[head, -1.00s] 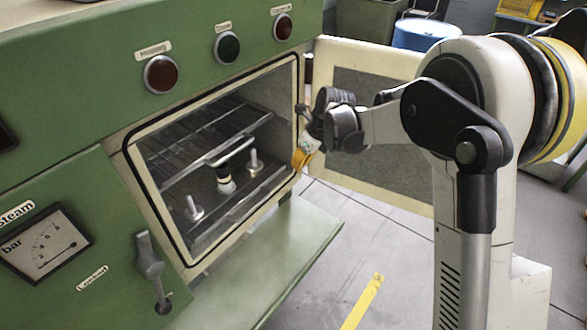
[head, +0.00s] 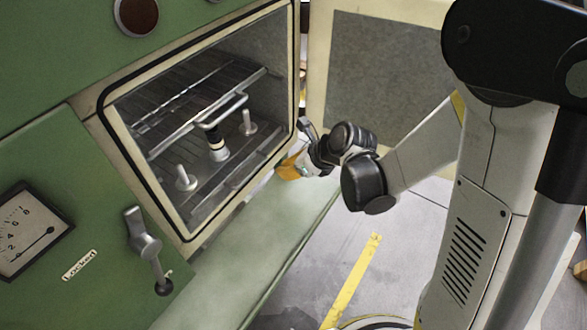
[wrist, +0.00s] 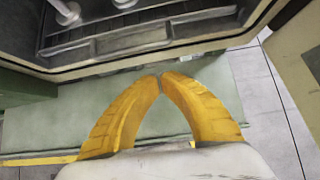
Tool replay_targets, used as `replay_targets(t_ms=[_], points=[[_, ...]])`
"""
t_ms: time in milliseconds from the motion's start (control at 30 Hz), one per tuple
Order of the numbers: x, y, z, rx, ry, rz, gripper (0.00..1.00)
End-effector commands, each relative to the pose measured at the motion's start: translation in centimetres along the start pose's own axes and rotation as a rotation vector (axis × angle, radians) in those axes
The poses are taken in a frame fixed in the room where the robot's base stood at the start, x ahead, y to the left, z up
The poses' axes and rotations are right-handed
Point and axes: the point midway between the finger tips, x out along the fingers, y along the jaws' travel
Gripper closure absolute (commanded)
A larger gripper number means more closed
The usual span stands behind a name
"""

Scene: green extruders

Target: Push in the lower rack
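The green machine's open chamber (head: 118,128) holds an upper wire rack (head: 178,108) with a raised front handle. Below it, the lower rack (head: 228,187) lies near the chamber floor; its front edge also shows at the top of the wrist view (wrist: 130,40). Metal pegs (head: 186,178) stand in the lower part of the chamber. My gripper (head: 284,170) is outside the opening, by its lower right corner. In the wrist view, its yellow fingers (wrist: 160,78) meet at the tips with nothing between them, apart from the lower rack and over the green ledge.
The cream chamber door (head: 390,75) stands open on the right, behind my arm. A green ledge (head: 235,265) sticks out below the opening. A lever (head: 143,240) is on the panel left of the opening. Floor with a yellow stripe (head: 355,275) lies beyond the ledge.

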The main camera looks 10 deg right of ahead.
Motion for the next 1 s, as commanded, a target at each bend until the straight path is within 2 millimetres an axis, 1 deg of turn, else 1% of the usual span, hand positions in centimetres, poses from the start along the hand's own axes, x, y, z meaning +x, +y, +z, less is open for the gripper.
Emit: replay_targets(t_ms=[33, 100, 300, 500, 833, 933, 1000], points=[[1.4, 0.1, -0.2, -0.003, 0.0, 0.002, 1.0], [2.6, 0.1, 0.1, -0.002, 0.001, 0.002, 1.0], [4.4, 0.0, 1.9, -0.002, 0.001, 0.001, 1.0], [4.8, 0.0, 2.4, 0.0, 0.001, 0.0, 1.0], [5.0, 0.0, 2.6, -0.001, 0.001, 0.0, 1.0], [5.7, 0.0, 3.4, -0.003, 0.001, 0.001, 1.0], [6.5, 0.1, 4.3, -0.003, 0.001, 0.002, 1.0]])
